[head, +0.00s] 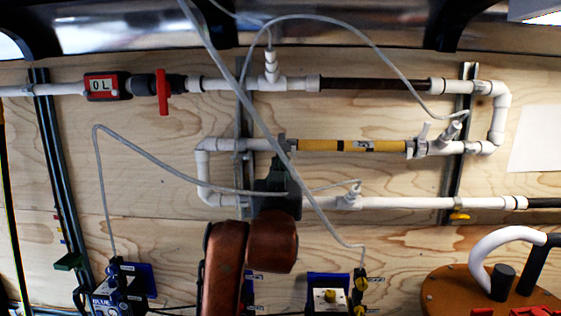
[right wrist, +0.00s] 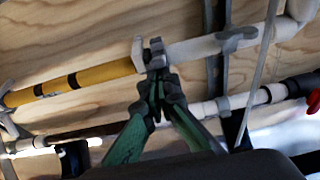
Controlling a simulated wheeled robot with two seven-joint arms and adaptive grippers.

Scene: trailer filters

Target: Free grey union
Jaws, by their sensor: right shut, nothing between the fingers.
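A pale grey union with a small wing (right wrist: 139,54) joins the yellow filter tube (right wrist: 75,84) to a white pipe; in the head view the union (head: 282,144) is at the yellow tube's left end. Another pale fitting with an upright wing (head: 422,133) is at the tube's right end. My right gripper (right wrist: 157,58) has green fingers with grey tips closed together, right beside the union's wing; I cannot tell whether they touch. Nothing shows between the tips. In the head view this gripper (head: 279,168) is just below the union, partly behind a thin hose. My left gripper is out of view.
White pipes run along the plywood wall (head: 140,185), with metal struts (head: 464,95) behind. A red-handled valve (head: 163,92) sits upper left. Thin grey hoses (head: 215,40) loop across, one passing over the union area. Blue-labelled devices (head: 328,290) stand below.

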